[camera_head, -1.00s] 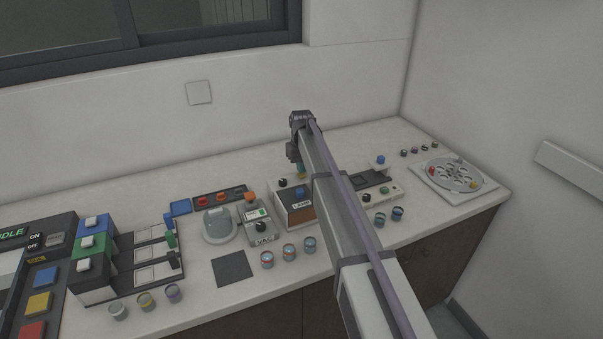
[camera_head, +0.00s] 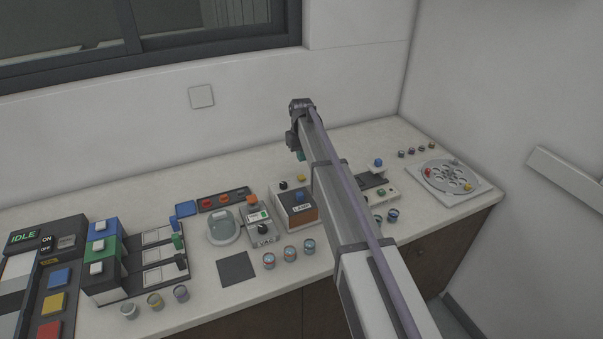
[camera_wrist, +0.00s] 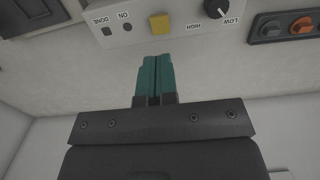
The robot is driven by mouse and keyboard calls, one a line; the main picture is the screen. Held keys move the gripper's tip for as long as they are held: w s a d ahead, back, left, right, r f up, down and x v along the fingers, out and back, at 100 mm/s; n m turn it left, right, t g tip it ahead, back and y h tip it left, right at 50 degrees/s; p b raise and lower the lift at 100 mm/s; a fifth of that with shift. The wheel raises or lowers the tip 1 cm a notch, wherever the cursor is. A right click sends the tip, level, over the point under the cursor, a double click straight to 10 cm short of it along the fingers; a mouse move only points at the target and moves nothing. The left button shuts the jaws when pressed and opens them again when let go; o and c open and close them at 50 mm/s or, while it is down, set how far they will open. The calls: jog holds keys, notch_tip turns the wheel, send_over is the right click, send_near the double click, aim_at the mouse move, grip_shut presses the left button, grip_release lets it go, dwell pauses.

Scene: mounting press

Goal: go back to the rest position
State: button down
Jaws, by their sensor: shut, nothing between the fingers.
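My gripper (camera_wrist: 153,72) shows in the wrist view with its two teal fingers side by side and touching, nothing between them. Beyond the fingertips is a light control box (camera_wrist: 185,18) with a yellow button (camera_wrist: 160,24) and a black LOW/HIGH knob (camera_wrist: 217,8). In the head view my gripper (camera_head: 300,155) is small and mostly hidden by my arm; a bit of teal shows above the back of the counter, behind the box labelled LAMP (camera_head: 295,208).
The counter (camera_head: 130,190) carries an IDLE panel (camera_head: 40,260), a round grey device (camera_head: 223,228), several small cups (camera_head: 290,253) and a round disc tray (camera_head: 448,178) at right. The wall (camera_head: 245,125) rises close behind. The dark pad (camera_head: 237,268) is bare.

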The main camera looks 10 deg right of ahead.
jog(key=shift+f, duration=0.1)
jog(key=s+m, duration=0.2)
jog(key=s, duration=3.8)
jog(key=shift+s+m, duration=0.15)
jog(key=shift+m, duration=0.15)
